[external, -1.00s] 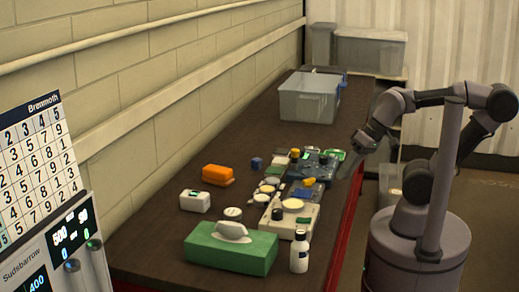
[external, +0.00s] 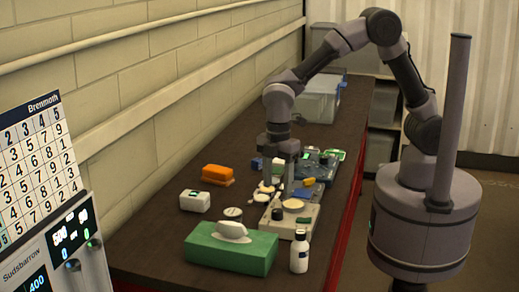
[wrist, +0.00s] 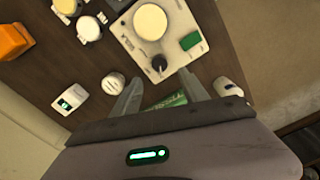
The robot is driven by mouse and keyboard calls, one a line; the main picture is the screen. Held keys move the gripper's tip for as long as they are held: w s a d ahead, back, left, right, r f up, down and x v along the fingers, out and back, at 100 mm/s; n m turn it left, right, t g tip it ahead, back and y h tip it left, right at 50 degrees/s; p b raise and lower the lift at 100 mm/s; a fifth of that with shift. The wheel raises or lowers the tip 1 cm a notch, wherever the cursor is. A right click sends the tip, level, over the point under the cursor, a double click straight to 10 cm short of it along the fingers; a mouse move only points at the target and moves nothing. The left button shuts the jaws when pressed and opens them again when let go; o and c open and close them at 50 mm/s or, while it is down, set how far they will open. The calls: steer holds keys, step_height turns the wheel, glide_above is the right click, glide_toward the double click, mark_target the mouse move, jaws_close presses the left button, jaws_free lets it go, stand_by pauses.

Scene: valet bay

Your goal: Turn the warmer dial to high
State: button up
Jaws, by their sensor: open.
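The warmer (external: 304,221) is a cream box on the bench with a round pale plate (external: 293,204) on top. Its black dial (external: 277,214) sits at the front corner. In the wrist view the dial (wrist: 159,64) shows a light pointer mark, and a green panel (wrist: 190,41) lies beside it. My gripper (external: 278,190) points down above the bench, just behind the warmer in the external view. In the wrist view my gripper (wrist: 163,84) is open and empty, with its fingers apart and the dial beyond their tips, not between them.
A green tissue box (external: 228,250), a white bottle (external: 300,252), a round white timer-like thing (external: 232,213) and a small white box (external: 195,201) stand near the warmer. An orange case (external: 217,174) lies further back. Several small devices crowd behind the warmer. A grey bin (external: 315,98) stands beyond.

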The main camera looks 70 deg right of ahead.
mark_target(277, 209)
step_height(277, 209, down, 8)
steer(key=shift+f+b, duration=0.25)
steer(key=shift+b, duration=0.85)
jaws_close()
